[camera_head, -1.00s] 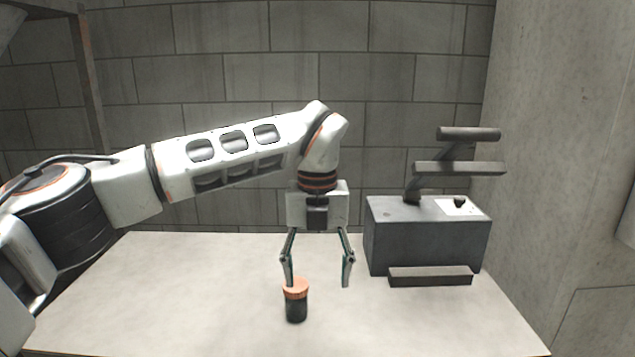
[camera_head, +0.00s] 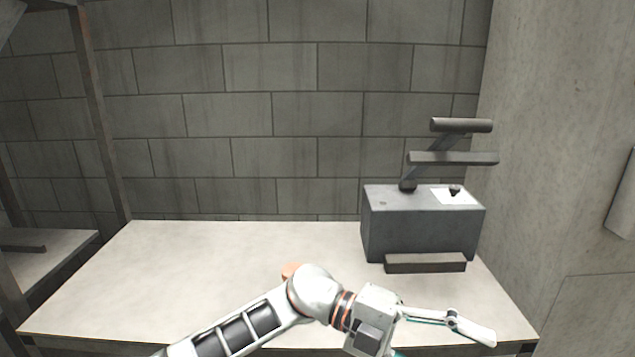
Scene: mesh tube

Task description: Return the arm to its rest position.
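My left arm (camera_head: 245,328) comes in from the bottom edge and crosses the front of the table, low in the head view. Its gripper (camera_head: 452,342) points to the right near the table's front right edge. One finger shows in full, and only a bit of the other shows at the bottom edge. The fingers stand apart with nothing seen between them. A small jar with an orange lid (camera_head: 290,270) stands on the table (camera_head: 210,265). My arm hides most of it, leaving part of the lid in view. My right gripper is not in view.
A dark grey box-shaped machine (camera_head: 422,228) with bars on top stands at the back right of the table, with a low ledge at its front. A concrete wall (camera_head: 570,120) rises at the right. The table's left and middle are clear.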

